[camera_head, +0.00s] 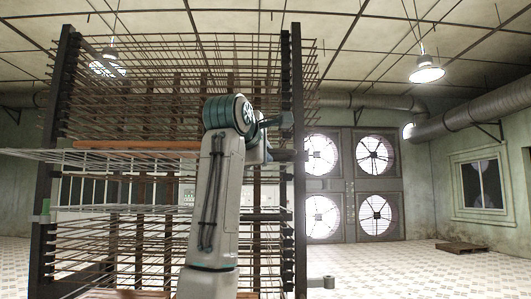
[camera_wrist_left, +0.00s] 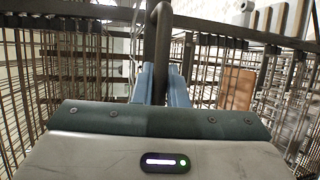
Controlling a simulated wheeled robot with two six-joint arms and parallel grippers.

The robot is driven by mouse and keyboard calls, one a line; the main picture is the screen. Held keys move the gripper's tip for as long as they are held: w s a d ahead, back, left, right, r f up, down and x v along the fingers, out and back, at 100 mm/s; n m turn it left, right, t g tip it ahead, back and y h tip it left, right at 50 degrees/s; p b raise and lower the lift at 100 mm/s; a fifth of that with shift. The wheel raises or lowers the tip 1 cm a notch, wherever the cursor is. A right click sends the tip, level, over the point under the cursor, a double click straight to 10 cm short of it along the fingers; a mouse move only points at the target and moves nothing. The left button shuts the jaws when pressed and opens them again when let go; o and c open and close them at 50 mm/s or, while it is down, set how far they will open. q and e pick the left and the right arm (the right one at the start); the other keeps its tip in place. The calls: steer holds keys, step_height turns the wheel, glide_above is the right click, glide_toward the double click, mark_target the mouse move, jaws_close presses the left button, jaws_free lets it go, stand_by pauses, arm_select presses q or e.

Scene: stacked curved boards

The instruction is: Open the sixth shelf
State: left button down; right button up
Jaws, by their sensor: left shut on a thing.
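A tall dark drying rack (camera_head: 292,200) holds many stacked wire shelves and fills the left and middle of the head view. I cannot tell which shelf is the sixth. My left arm rises in front of the rack, and its gripper (camera_head: 280,120) is by the right post, partly hidden by the arm. In the left wrist view, the blue fingers of the left gripper (camera_wrist_left: 162,88) are shut on a dark curved bar (camera_wrist_left: 158,35), which looks like part of a shelf frame. My right gripper is not in view.
Lighter wire shelves (camera_head: 50,156) jut out at the left of the rack. A brown board (camera_head: 130,145) lies on one level; another brown board (camera_wrist_left: 237,90) shows in the wrist view. A pallet (camera_head: 461,247) lies at the far right. The tiled floor right of the rack is mostly clear.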

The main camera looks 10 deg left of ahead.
arm_select(q)
steer(key=shift+s, duration=0.25)
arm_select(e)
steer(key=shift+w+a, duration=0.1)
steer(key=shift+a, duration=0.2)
arm_select(q)
steer(key=c, duration=1.5)
jaws_free()
steer(key=shift+o, duration=0.2)
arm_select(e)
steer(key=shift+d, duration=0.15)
